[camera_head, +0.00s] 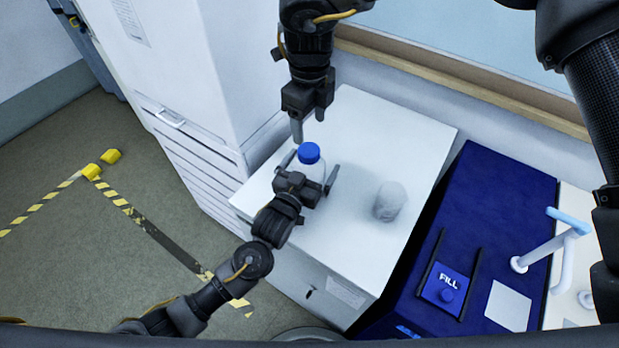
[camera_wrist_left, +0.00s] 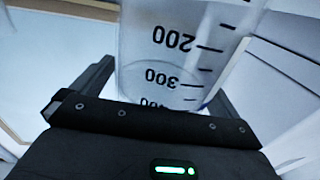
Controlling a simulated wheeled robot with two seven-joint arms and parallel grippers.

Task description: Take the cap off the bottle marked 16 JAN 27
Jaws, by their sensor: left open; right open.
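A clear bottle with a blue cap (camera_head: 309,153) stands upright on the white cabinet top (camera_head: 372,128). My left gripper (camera_head: 310,171) is open, with its fingers on either side of the bottle body below the cap. In the left wrist view the clear bottle wall (camera_wrist_left: 170,50) with black volume marks shows between the spread fingers; I cannot tell whether they touch it. My right gripper (camera_head: 308,121) hangs from above, open and empty, its fingertips just above the cap and apart from it. No date is readable on the bottle.
A pale, translucent rounded object (camera_head: 389,202) stands on the cabinet top to the right of the bottle. A tall white cabinet (camera_head: 225,75) rises on the left. The cabinet top's back right is clear.

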